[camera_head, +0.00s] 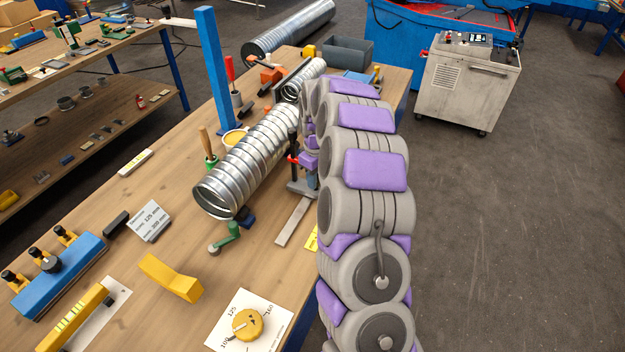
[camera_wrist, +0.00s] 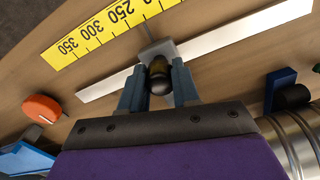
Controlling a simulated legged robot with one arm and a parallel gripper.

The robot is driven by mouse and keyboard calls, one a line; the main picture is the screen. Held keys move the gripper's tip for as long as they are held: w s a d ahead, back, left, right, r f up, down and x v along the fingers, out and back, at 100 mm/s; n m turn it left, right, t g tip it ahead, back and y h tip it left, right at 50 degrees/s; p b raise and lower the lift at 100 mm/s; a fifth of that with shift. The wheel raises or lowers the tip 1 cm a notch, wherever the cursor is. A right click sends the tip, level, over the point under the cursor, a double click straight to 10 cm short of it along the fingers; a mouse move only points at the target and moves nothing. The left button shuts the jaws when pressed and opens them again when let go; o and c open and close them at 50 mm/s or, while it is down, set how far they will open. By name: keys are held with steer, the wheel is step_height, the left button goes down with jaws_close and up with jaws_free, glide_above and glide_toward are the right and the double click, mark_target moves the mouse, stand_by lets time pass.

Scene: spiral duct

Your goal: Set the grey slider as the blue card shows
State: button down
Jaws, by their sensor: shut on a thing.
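In the wrist view my gripper (camera_wrist: 158,88) is shut on the dark round knob (camera_wrist: 159,72) of the grey slider (camera_wrist: 156,50). The slider sits on a pale metal rail (camera_wrist: 222,38), beside a yellow scale (camera_wrist: 80,38) with 350, 300 and 250 readable. The slider is past 250, towards the lower numbers; its exact reading is unclear. In the head view the rail (camera_head: 293,222) and scale (camera_head: 312,239) show beside my arm, which hides much of them. A whitish card (camera_head: 150,221) there reads 125 mm, with a second blurred mm value.
A spiral duct (camera_head: 245,165) lies along the bench beside my arm. A yellow dial (camera_head: 248,323) on a white plate is at the near edge. A green crank (camera_head: 226,237) and yellow block (camera_head: 171,278) lie nearby. Floor is free to the right.

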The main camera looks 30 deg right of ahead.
steer(key=w+d+p, duration=0.1)
steer(key=d, duration=0.1)
steer(key=w+d, duration=0.2)
steer(key=w+d+p, duration=0.1)
steer(key=shift+w+d+p, duration=0.25)
steer(key=shift+d+p, duration=0.1)
steer(key=shift+d, duration=0.05)
steer(key=c, duration=0.8)
jaws_free()
step_height(320, 180, up, 17)
steer(key=p, duration=0.2)
steer(key=shift+d+r+p, duration=0.1)
steer(key=shift+p, duration=0.3)
